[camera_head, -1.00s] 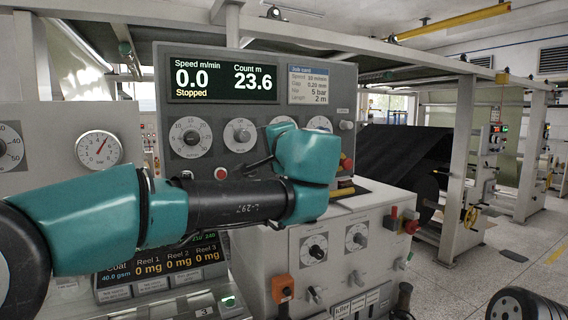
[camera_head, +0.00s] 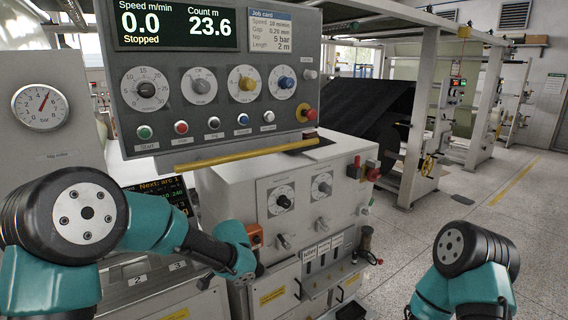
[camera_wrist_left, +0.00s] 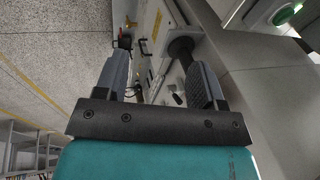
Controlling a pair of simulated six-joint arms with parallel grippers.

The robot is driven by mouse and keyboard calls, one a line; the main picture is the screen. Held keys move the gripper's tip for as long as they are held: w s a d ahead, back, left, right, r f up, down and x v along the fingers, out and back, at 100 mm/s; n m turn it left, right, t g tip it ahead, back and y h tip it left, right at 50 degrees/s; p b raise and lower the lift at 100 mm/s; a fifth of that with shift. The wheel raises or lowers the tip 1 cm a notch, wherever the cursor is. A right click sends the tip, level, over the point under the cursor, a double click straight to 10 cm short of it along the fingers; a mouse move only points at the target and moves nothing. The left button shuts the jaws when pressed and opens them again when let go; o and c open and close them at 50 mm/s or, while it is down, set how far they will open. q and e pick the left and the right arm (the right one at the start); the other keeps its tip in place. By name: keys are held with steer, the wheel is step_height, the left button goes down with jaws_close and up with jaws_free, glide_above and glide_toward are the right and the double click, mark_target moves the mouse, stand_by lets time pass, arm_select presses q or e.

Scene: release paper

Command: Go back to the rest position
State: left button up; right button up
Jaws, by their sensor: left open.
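My left arm (camera_head: 165,225) is folded low at the left of the head view, in front of the machine. Its wrist end (camera_head: 238,258) points down beside the white cabinet; I cannot make out the fingers there. In the left wrist view my left gripper (camera_wrist_left: 158,75) is open, its two dark fingers wide apart. I see nothing held between them; the machine's front shows beyond. My right arm (camera_head: 465,270) shows at the bottom right of the head view, and its gripper is out of frame.
The control panel (camera_head: 215,85) reads 0.0, Stopped, and 23.6 m. A yellow bar (camera_head: 245,151) runs along its lower edge. The white cabinet (camera_head: 235,180) with dials and knobs stands close to my left wrist. The floor (camera_head: 500,215) at the right is open.

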arm_select(q)
steer(key=s+a+f+n+g+h, duration=0.1)
steer(key=s+f+n+g+h, duration=0.1)
steer(key=s+f, duration=0.55)
steer(key=s+a+f+n+g+h, duration=0.15)
steer(key=s+f, duration=0.25)
steer(key=f, duration=0.6)
steer(key=s+a+f+n, duration=0.2)
steer(key=s+f+n, duration=0.2)
steer(key=s, duration=0.4)
steer(key=s+a+f+n+h, duration=0.1)
steer(key=s+a+f+n, duration=0.2)
steer(key=s+f+n, duration=0.2)
steer(key=s+f, duration=0.2)
steer(key=s, duration=0.1)
steer(key=shift+a, duration=0.35)
steer(key=shift+t, duration=0.25)
